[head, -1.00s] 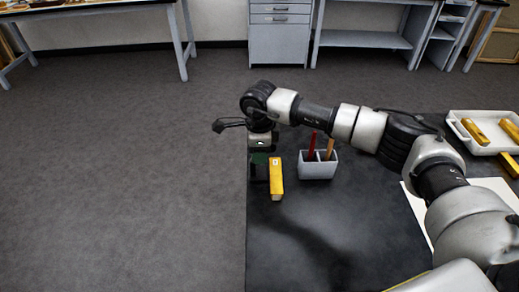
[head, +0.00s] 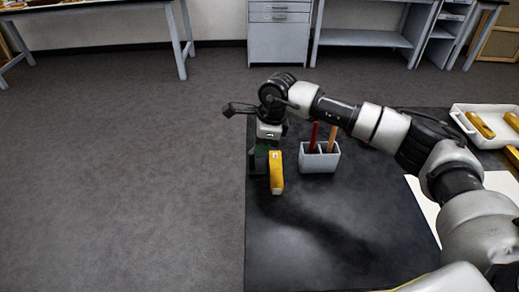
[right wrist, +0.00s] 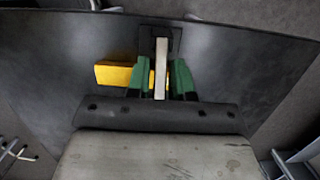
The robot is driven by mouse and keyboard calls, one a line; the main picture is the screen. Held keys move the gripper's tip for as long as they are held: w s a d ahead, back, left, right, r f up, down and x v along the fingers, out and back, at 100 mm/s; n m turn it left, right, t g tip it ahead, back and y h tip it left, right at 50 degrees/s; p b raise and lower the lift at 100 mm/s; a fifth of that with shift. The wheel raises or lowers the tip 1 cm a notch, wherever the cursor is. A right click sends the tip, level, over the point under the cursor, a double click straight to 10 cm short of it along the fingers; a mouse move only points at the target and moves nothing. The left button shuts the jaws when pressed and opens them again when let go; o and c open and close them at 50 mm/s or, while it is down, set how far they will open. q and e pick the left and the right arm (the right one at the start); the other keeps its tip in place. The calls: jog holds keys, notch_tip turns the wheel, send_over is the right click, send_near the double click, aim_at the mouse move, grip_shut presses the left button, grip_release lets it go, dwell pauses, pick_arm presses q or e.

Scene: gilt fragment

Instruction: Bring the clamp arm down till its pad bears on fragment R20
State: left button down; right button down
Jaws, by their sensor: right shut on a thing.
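My right gripper (head: 262,150) is over the far left part of the dark tabletop. In the right wrist view its green fingers (right wrist: 161,75) are shut on a pale narrow bar, which looks like the clamp arm (right wrist: 161,62). A dark base (right wrist: 174,37) shows at the bar's far end. A yellow-gold block with a small pale label, likely fragment R20 (head: 277,172), lies right beside the gripper; it also shows in the right wrist view (right wrist: 114,75), left of the fingers. The label is too small to read. The pad, and whether it touches the fragment, is hidden.
A pale holder (head: 319,160) with a red and a tan stick stands just right of the fragment. A white tray (head: 463,112) with gold pieces and a white sheet (head: 424,208) lie on the right. The table's near middle (head: 310,250) is clear.

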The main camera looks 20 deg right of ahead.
jog(key=y+b, duration=0.1)
jog(key=b, duration=0.1)
jog(key=f+y+b, duration=0.1)
jog(key=b, duration=0.1)
jog(key=shift+s+d+f+t+y, duration=0.1)
jog(key=shift+d+f+t+y, duration=0.05)
jog(key=shift+d+t+y, duration=0.2)
jog(key=shift+d+t+y+b, duration=0.1)
jog(key=shift+t+y+b, duration=0.15)
jog(key=shift+y+b, duration=0.95)
jog(key=shift+h, duration=0.25)
jog(key=c, duration=1.2)
grip_release()
jog(key=shift+o, duration=0.2)
jog(key=r, duration=0.3)
jog(key=r+b, duration=0.1)
jog(key=shift+s+d+r, duration=0.3)
jog(key=shift+d+r, duration=0.05)
jog(key=shift+d, duration=0.05)
jog(key=s+d+r+b, duration=0.1)
jog(key=s+d+r, duration=0.5)
jog(key=s+d, duration=0.1)
jog(key=shift+s+r, duration=0.25)
jog(key=shift+s, duration=0.35)
